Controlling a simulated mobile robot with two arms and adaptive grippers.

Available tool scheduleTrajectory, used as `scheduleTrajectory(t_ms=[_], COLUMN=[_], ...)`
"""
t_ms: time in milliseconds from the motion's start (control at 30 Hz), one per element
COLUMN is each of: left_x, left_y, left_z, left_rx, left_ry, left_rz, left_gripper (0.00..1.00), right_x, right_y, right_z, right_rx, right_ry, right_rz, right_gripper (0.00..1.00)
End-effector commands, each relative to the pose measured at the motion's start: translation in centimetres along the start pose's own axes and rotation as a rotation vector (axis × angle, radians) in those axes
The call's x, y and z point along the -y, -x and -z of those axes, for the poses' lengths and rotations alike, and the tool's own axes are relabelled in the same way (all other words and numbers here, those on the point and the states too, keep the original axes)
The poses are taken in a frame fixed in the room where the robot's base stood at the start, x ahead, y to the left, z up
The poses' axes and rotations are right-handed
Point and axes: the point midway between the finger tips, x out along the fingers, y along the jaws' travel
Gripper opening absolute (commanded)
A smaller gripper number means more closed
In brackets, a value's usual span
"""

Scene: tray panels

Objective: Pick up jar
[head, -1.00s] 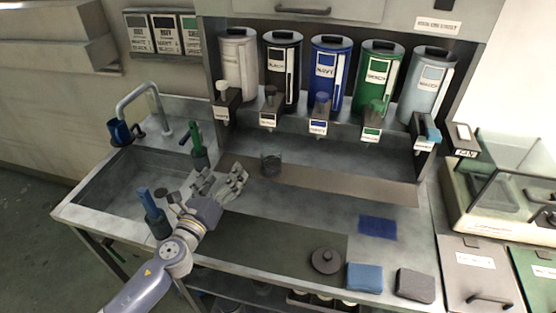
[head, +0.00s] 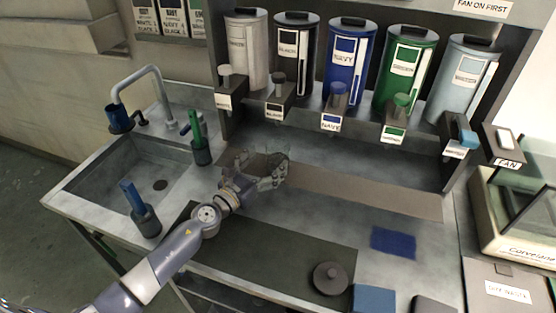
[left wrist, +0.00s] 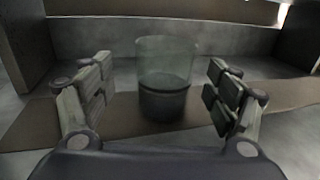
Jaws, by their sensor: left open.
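The jar (left wrist: 164,75) is a clear, greenish glass with a dark lower part. In the left wrist view it stands upright on a brown strip, centred between the fingers of my left gripper (left wrist: 164,98). The fingers are open, with a visible gap on each side of the jar. In the head view my left gripper (head: 262,175) is at the brown strip below the dispensers, and its fingers partly hide the jar (head: 279,161). My right gripper is not in view.
Several labelled dispensers, among them a blue one (head: 346,70), stand above the strip (head: 360,192). A sink (head: 150,178) with a faucet is at the left. A dark round lid (head: 330,277) lies on the dark mat (head: 265,250). A blue cloth (head: 393,242) lies to the right.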

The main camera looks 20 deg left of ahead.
Motion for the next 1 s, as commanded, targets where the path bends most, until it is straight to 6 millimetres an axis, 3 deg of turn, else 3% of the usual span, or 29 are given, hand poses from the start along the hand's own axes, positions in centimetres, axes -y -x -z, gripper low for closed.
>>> scheduleTrajectory(t_ms=[100,200,400,667,767,933,1000], left_x=[0.3,0.6,0.6,0.6,0.6,0.6,0.6], left_y=[-1.3,-2.8,-4.8,-5.1,-5.0,-5.0,-5.0], left_z=[0.2,0.6,0.6,0.6,0.6,0.6,0.6], left_rx=[0.002,0.003,0.001,0.0,0.0,0.0,0.0], left_ry=[0.004,0.004,0.002,0.001,0.001,0.002,0.002], left_rz=[0.001,0.0,0.001,0.001,0.001,0.001,0.001], left_gripper=[0.81,0.81,0.81,0.81,0.63,0.25,0.2], right_x=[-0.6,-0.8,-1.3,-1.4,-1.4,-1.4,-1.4], right_y=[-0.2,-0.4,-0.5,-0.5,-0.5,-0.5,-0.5], right_z=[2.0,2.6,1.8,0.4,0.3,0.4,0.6], right_rx=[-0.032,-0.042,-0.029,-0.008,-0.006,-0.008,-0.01], right_ry=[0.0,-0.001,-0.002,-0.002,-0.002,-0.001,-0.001], right_rz=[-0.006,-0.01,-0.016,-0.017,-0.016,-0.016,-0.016], right_gripper=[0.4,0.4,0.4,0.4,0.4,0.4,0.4])
